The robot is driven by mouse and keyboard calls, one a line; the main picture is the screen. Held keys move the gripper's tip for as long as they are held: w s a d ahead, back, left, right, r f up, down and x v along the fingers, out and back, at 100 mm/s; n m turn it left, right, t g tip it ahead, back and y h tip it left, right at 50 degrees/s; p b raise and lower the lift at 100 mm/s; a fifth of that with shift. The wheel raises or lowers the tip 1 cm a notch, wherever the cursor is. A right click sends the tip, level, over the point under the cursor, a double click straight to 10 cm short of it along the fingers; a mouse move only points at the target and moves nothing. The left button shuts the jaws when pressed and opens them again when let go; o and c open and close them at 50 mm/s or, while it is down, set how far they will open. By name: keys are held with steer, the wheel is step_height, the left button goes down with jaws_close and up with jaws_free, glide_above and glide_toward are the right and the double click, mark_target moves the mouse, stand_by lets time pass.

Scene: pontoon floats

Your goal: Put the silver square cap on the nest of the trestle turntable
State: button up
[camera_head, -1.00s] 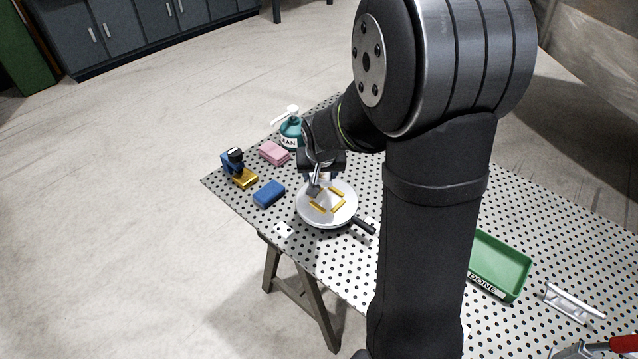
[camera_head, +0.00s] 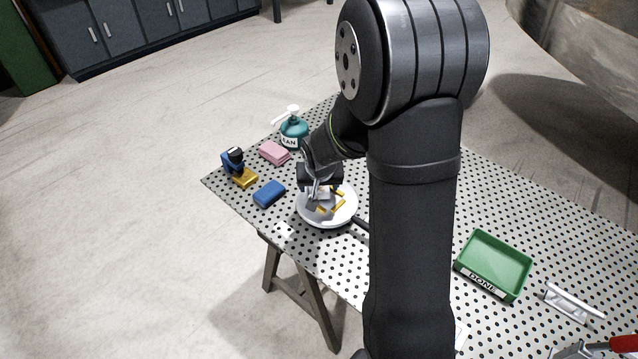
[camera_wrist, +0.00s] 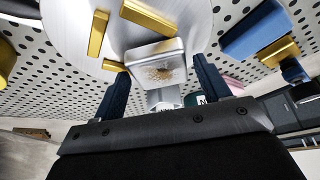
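The trestle turntable (camera_head: 312,220) is a round pale plate on the perforated table. Its nest is marked by gold bars (camera_head: 337,206), which also show in the wrist view (camera_wrist: 97,33). The cap is over the plate beside the bars and overlaps part of the nest in view. Its height above the plate is hard to tell.
A blue block (camera_head: 269,194), a pink block (camera_head: 274,152), a blue-and-gold clamp-like item (camera_head: 238,170) and a teal bottle (camera_head: 294,134) stand behind and left. A dark handle (camera_head: 360,228) sticks out of the turntable. A green tray (camera_head: 495,262) is at right.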

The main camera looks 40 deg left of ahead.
steer(key=shift+o, duration=0.3)
steer(key=shift+r, duration=0.1)
steer(key=shift+r, duration=0.25)
steer(key=v, duration=1.2)
steer(key=x, duration=1.2)
steer(key=shift+f, duration=0.3)
steer(key=shift+r, duration=0.15)
steer(key=shift+r, duration=0.1)
